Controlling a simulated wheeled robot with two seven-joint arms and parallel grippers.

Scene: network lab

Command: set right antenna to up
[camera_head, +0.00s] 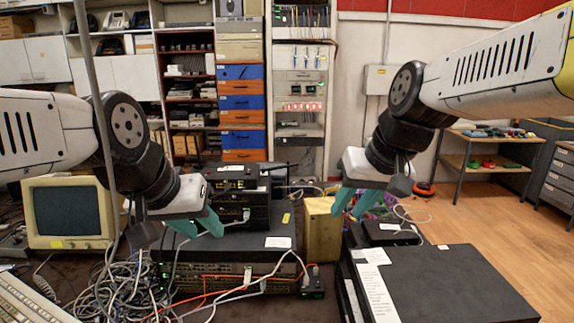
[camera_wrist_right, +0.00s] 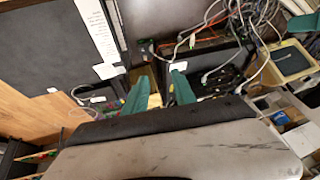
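I cannot make out an antenna for certain in either view. A small black device (camera_head: 390,233) with pale cables sits behind the large black case at the right, and a black device stack (camera_head: 236,183) with small lights stands at the centre. My right gripper (camera_head: 352,204) is in the air near a yellow box (camera_head: 322,232), its green fingers spread and empty. In the right wrist view my right gripper (camera_wrist_right: 160,92) is open, with the yellow box (camera_wrist_right: 154,101) visible between the fingers. My left gripper (camera_head: 200,226) hangs above the rack units, green fingers apart and empty.
A large black case (camera_head: 450,285) fills the right front of the desk. Rack units (camera_head: 225,270) with orange and white cables lie at the centre. A tangle of cables (camera_head: 125,285) and an old monitor (camera_head: 68,212) are at the left. Open floor (camera_head: 480,220) lies beyond the desk.

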